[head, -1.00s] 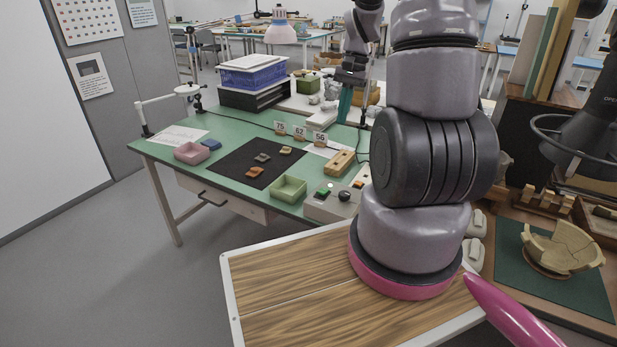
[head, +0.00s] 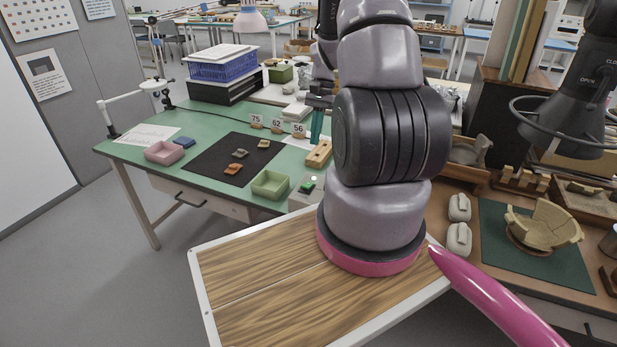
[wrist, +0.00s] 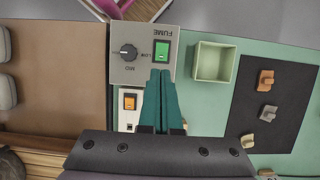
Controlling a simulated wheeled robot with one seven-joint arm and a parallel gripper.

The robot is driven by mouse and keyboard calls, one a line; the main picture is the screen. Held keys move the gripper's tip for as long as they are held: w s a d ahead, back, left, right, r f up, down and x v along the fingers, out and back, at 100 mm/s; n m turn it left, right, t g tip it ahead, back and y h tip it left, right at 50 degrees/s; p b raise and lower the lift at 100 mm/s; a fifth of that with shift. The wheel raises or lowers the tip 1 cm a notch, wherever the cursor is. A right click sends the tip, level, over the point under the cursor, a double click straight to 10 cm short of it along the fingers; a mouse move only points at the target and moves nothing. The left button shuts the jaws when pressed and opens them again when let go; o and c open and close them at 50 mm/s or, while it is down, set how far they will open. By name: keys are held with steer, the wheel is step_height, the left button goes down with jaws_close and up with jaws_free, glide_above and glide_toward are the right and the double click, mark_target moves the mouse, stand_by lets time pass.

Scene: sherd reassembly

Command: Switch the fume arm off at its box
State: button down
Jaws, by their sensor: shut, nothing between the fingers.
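The grey fume box (wrist: 123,72) shows in the wrist view, with its FUME label upside down. It carries a dark knob (wrist: 128,52) on the left and a green rocker switch (wrist: 161,51) on the right. The box also shows in the head view (head: 297,199), partly hidden by my arm. My gripper (wrist: 160,73) is shut and empty, its teal fingertips just below the green switch in the wrist picture. I cannot tell whether they touch the box. In the head view the teal fingers (head: 317,124) point down. A black hood (head: 570,105) hangs at right.
A white unit with an orange switch (wrist: 129,102) sits beside the box. A pale green tray (head: 270,185), a black mat (head: 215,163) with sherds and a wooden block (head: 319,153) are close by. A bowl (head: 543,228) stands on the right bench.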

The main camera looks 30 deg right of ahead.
mark_target(308, 186)
steer(key=x, duration=1.3)
